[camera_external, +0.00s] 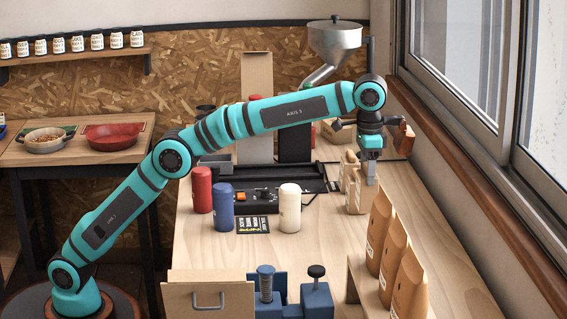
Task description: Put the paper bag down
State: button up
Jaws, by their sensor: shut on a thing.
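My gripper (370,172) points down over the right part of the wooden bench. It is shut on the top of a brown paper bag (359,197), which is upright. I cannot tell whether the bag's base touches the bench or hangs just above it. Another brown paper bag (348,160) stands close behind it, partly hidden. The fingertips are small here and partly merge with the bag.
Several brown bags (396,248) stand on a raised wooden stand at the front right. Red (202,190), blue (221,206) and white (290,208) canisters stand left of the held bag. The bench (425,235) is bare right of it, towards the window sill.

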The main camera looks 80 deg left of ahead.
aim_at(368, 197)
jog(key=shift+w+a+f, duration=0.25)
jog(key=shift+f, duration=3.8)
jog(key=o, duration=1.7)
jog(key=shift+f, duration=0.15)
jog(key=shift+c, duration=0.2)
notch_tip(368, 197, up, 7)
jog(key=shift+r, duration=0.35)
